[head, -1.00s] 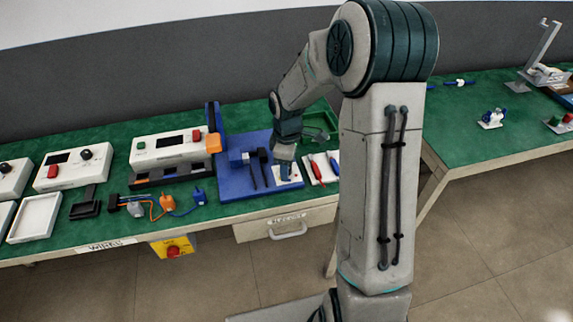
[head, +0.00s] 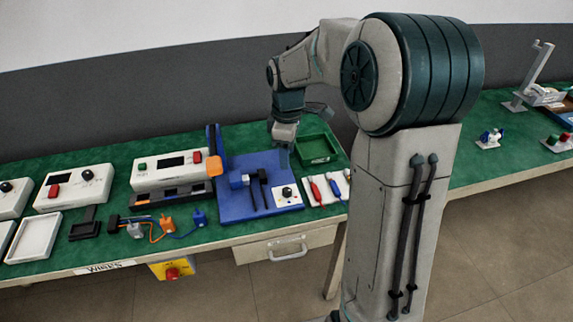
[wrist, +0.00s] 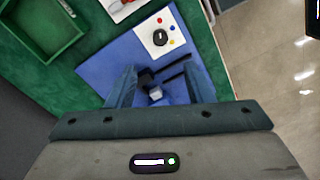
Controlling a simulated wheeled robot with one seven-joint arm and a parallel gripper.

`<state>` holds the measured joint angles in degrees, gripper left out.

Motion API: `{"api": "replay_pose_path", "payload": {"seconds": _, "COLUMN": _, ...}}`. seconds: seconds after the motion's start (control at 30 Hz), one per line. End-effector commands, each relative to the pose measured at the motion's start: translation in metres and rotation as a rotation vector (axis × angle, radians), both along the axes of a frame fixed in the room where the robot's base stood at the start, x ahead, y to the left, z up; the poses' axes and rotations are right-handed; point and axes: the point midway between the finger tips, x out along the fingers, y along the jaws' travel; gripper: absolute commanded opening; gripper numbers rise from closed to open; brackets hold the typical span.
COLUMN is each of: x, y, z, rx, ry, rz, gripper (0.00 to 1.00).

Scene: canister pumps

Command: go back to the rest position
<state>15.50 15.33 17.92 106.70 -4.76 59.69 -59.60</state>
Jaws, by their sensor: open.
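My gripper (head: 283,150) is raised above the back right part of the blue board (head: 232,207) in the head view, pointing down. In the wrist view my gripper (wrist: 162,88) shows two fingers spread apart with nothing held between them. Below it on the blue board are a dark-handled fixture (wrist: 153,84) and a white panel with a black knob and coloured dots (wrist: 160,37). The white panel also shows in the head view (head: 287,195).
A green tray (head: 316,149) stands behind the board on the right. A white mat (head: 325,190) holds red and blue tools. White instrument boxes (head: 74,187), a white tray (head: 34,237) and coloured connectors (head: 163,226) lie left. Another green table (head: 478,160) stands right.

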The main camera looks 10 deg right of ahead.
Motion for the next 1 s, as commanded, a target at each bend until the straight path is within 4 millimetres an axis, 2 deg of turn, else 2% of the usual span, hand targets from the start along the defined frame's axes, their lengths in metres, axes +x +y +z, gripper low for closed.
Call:
{"api": "replay_pose_path", "payload": {"seconds": 0.13, "x": 0.000, "y": 0.000, "z": 0.009, "rx": 0.000, "ry": 0.000, "rz": 0.000, "gripper": 0.47}}
{"api": "replay_pose_path", "payload": {"seconds": 0.67, "x": -0.003, "y": 0.000, "z": 0.012, "rx": -0.005, "ry": -0.004, "rz": -0.017, "gripper": 0.47}}
{"api": "replay_pose_path", "payload": {"seconds": 0.77, "x": -0.017, "y": 0.001, "z": 0.021, "rx": -0.019, "ry": -0.020, "rz": -0.080, "gripper": 0.47}}
{"api": "replay_pose_path", "payload": {"seconds": 0.87, "x": -0.040, "y": 0.002, "z": 0.035, "rx": -0.036, "ry": -0.050, "rz": -0.197, "gripper": 0.47}}
{"api": "replay_pose_path", "payload": {"seconds": 1.0, "x": -0.081, "y": 0.002, "z": 0.052, "rx": -0.043, "ry": -0.103, "rz": -0.407, "gripper": 0.47}}
